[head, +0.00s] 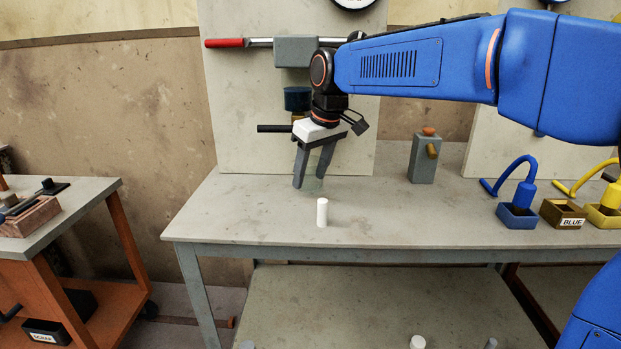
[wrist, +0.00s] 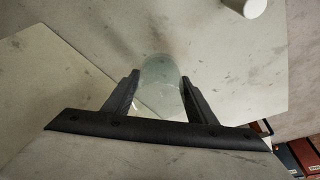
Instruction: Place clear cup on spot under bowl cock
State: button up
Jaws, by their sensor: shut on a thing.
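My gripper (head: 309,181) points down over the bench and is shut on the clear cup. In the wrist view the clear cup (wrist: 160,72) is a pale, see-through round shape between the two dark fingers. In the head view it is only a faint outline by the fingertips, and I cannot tell whether it touches the bench. The bowl cock, with a dark blue bowl (head: 297,98) and a black handle (head: 274,128), is on the upright board behind my gripper. My gripper partly covers it. The spot under it cannot be made out.
A white cylinder (head: 322,212) stands on the bench (head: 420,220) in front of my gripper. A grey block with an orange top (head: 423,160) stands to the right. Blue (head: 517,214) and yellow (head: 603,214) bins are farther right. The bench's left side is clear.

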jog(key=shift+f, duration=0.75)
jog(key=o, duration=1.1)
jog(key=shift+f, duration=0.1)
jog(key=shift+c, duration=0.2)
jog(key=v, duration=1.2)
jog(key=shift+s, duration=0.1)
